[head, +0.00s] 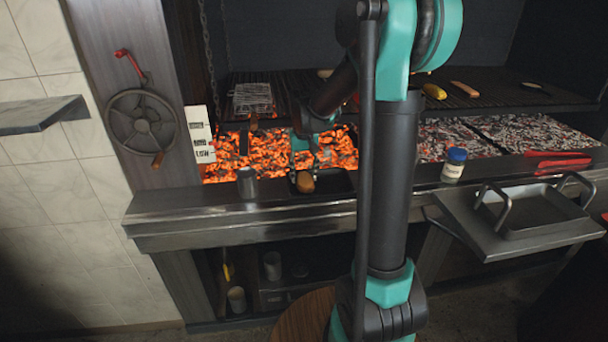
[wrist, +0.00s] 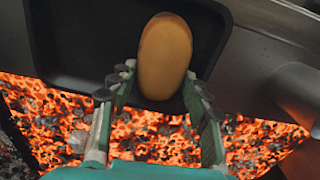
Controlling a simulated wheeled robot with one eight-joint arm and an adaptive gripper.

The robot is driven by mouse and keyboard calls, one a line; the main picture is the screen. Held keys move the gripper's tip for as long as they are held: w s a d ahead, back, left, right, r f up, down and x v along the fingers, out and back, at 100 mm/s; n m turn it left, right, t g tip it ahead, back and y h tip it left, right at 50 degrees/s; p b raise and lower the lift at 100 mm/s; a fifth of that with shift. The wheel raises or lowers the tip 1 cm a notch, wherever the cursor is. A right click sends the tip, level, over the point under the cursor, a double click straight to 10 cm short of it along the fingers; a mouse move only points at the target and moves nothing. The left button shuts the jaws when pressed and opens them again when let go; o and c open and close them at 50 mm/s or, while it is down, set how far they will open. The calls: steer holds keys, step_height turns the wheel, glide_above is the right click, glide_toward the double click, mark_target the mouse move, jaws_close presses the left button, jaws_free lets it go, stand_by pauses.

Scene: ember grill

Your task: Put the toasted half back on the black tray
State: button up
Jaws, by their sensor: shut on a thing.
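The toasted half (head: 305,182) is an oval brown bun piece. It also shows in the wrist view (wrist: 165,55), with its near end between the two fingers. My gripper (head: 303,168) is shut on it; the fingers also show in the wrist view (wrist: 155,88). The black tray (head: 340,182) sits on the steel ledge in front of the glowing coals. In the wrist view the tray (wrist: 75,45) lies behind and beneath the half, near its coal-side edge. I cannot tell whether the half touches the tray floor.
A metal cup (head: 246,183) stands on the ledge left of the tray. Glowing embers (head: 270,150) lie just behind. A jar with a blue lid (head: 454,165) and red tongs (head: 558,161) are to the right. The grill rack (head: 490,95) holds more food.

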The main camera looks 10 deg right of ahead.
mark_target(304, 175)
steer(key=shift+f, duration=0.15)
steer(key=o, duration=0.7)
step_height(304, 175, up, 12)
steer(key=s+d+f+t, duration=0.1)
steer(key=s+d+f, duration=0.1)
steer(key=s+f, duration=0.4)
steer(key=s+d+f+t, duration=0.1)
steer(key=s+f, duration=0.5)
steer(key=s, duration=0.2)
steer(key=s+d+f+t, duration=0.2)
steer(key=s+f, duration=0.3)
steer(key=s, duration=0.3)
steer(key=shift+d+f, duration=0.3)
steer(key=shift+f, duration=0.1)
